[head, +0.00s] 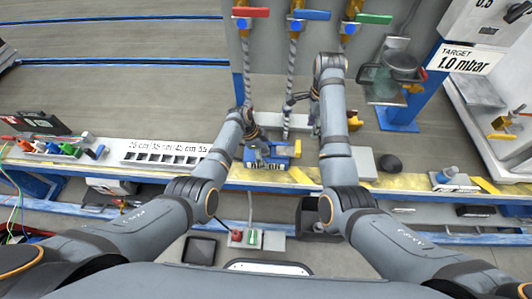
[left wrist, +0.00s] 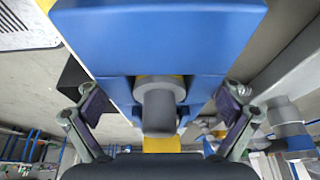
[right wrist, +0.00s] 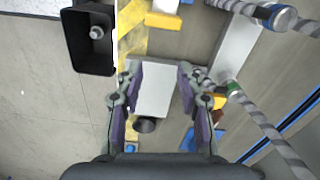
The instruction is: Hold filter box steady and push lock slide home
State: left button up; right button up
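The blue filter box (head: 265,157) stands on the bench in the head view, with yellow parts at its right end. In the left wrist view its blue body (left wrist: 160,32) fills the top, with a grey cylinder (left wrist: 158,105) and a yellow piece (left wrist: 162,144) below. My left gripper (head: 250,135) is at the box's rear left; its fingers (left wrist: 162,105) are apart on either side of it, contact unclear. My right gripper (right wrist: 158,75) is open and empty, above and behind the bench. I cannot tell which part is the lock slide.
A pale block (head: 361,163) and a dark round object (head: 390,163) lie right of the box. A black open bin (right wrist: 92,50) sits below the bench edge. Striped hoses (head: 292,70) hang from coloured valves behind. A slotted rack (head: 160,157) stands left.

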pick_arm(q)
jog(key=c, duration=0.7)
jog(key=shift+c, duration=0.2)
pick_arm(e)
jog(key=shift+f+n, duration=0.1)
jog(key=shift+n, duration=0.2)
jog(key=c, duration=0.4)
jog(key=shift+f+n, duration=0.2)
jog(key=shift+n, duration=0.7)
jog(key=c, duration=0.3)
jog(key=n, duration=0.2)
jog(key=f+n, duration=0.1)
jog(key=n, duration=0.2)
jog(key=shift+d+y, duration=0.1)
jog(key=shift+y, duration=0.3)
grip_shut()
jog(key=shift+s+f+n+t+y, duration=0.1)
jog(key=shift+f+n+t+y, duration=0.15)
jog(key=shift+f+n, duration=2.5)
jog(key=shift+w+f+n+t+y, duration=0.2)
jog(key=shift+f+n, duration=0.95)
jog(key=shift+n, duration=3.1)
jog(key=shift+s+f+n+t+y, duration=0.3)
jog(key=shift+f+n, duration=1.65)
jog(key=shift+n, duration=1.55)
